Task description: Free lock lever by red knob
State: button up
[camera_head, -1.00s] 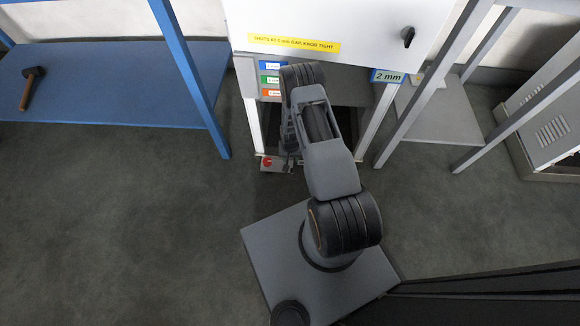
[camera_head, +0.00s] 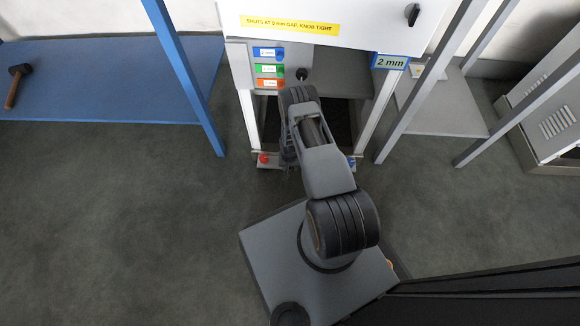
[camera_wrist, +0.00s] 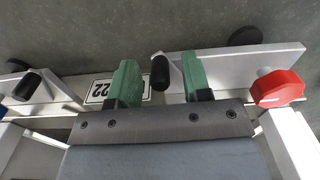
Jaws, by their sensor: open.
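In the wrist view a red knob (camera_wrist: 277,88) sits at the right end of a pale bracket (camera_wrist: 225,62). A black-gripped lock lever (camera_wrist: 160,72) stands to the left of the knob. My gripper (camera_wrist: 159,64) is open, its two green fingers on either side of this black grip, with a visible gap to each. I cannot tell how deep the grip lies between them. In the head view the red knob (camera_head: 263,158) shows low at the left foot of the dispenser frame; my arm hides the lever and most of my gripper.
A second black grip (camera_wrist: 26,84) and a blue knob (camera_head: 351,162) are at the frame's other side. A "22" label (camera_wrist: 103,90) lies behind the left finger. The white cabinet (camera_head: 360,20) stands above. A blue table (camera_head: 110,85) with a hammer is left; open floor lies in front.

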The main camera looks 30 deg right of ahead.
grip_shut()
dwell(0.3)
